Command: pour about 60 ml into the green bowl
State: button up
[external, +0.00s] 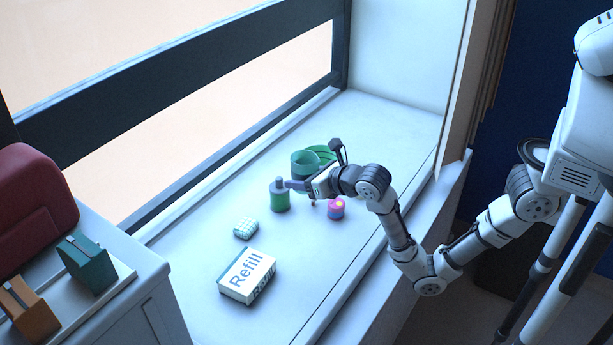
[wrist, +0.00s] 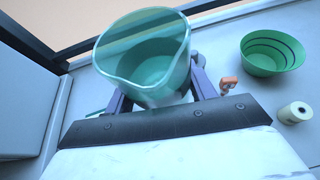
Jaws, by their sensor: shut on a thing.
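My gripper (wrist: 155,90) is shut on a translucent green jug (wrist: 145,55), with a purple finger on each side of it. The jug looks about upright, and its open mouth shows in the wrist view. I cannot clearly make out a liquid level. The green bowl (wrist: 272,53) stands apart to the jug's right in the wrist view.
A pink pot (external: 336,208), a checked packet (external: 246,228) and a Refill box (external: 247,275) are on the sill. The wrist view shows an orange item (wrist: 229,85) and a pale roll (wrist: 295,112).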

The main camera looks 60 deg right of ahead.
jog(key=shift+w+r, duration=0.25)
jog(key=shift+r, duration=0.25)
jog(key=w+r+n+y, duration=0.2)
jog(key=w+r, duration=0.7)
jog(key=w+d+f+y, duration=0.1)
jog(key=w+d+f, duration=0.1)
jog(key=w+d, duration=0.35)
jog(key=w+d+f, duration=0.2)
jog(key=d+f, duration=0.4)
jog(key=d, duration=0.2)
jog(key=w+d+f, duration=0.2)
jog(key=d+f, duration=0.4)
jog(key=d, duration=0.3)
jog(key=s+d+f+h, duration=0.1)
jog(key=d+f, duration=0.2)
jog(key=d, duration=0.3)
jog(key=s+d+f+m+h, duration=0.1)
jog(key=s+d+f, duration=0.1)
jog(key=d, duration=0.4)
jog(key=s+d+f+m+h, duration=0.1)
jog(key=s+d+f, duration=0.1)
jog(key=d+f, duration=0.2)
jog(key=shift+d+f, duration=0.2)
jog(key=shift+d, duration=0.5)
jog(key=shift+d+f, duration=0.15)
jog(key=shift+d, duration=0.5)
jog(key=shift+a+r, duration=0.15)
